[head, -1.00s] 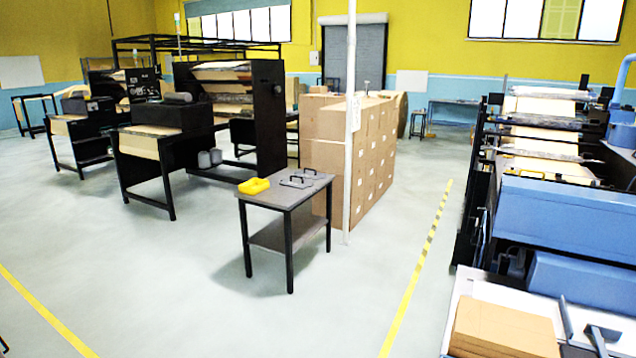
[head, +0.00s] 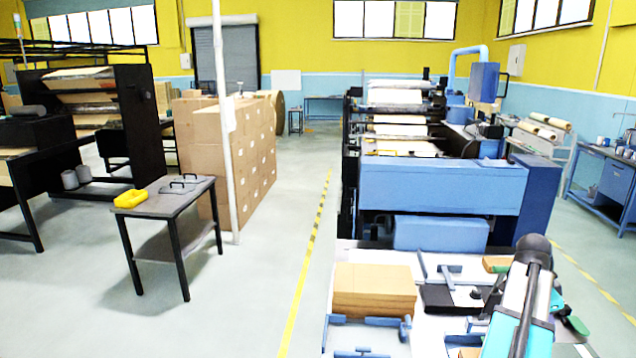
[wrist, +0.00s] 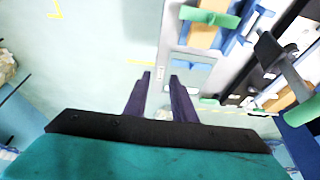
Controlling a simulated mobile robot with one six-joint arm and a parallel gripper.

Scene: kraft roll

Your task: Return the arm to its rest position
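My arm (head: 520,300), teal and white, stands at the lower right of the head view over the near worktop. My gripper (wrist: 161,78) shows in the wrist view with its two dark fingers apart and nothing between them. It hangs over the pale worktop edge and the floor, and its height above them is hard to tell. The fingertips cannot be made out in the head view.
A white worktop (head: 345,258) holds a stack of brown sheets (head: 374,290), blue fixtures and green-handled tools close around my arm. A blue machine (head: 440,187) stands behind it. Open floor with a yellow-black line (head: 306,255) lies left, before a small table (head: 172,205).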

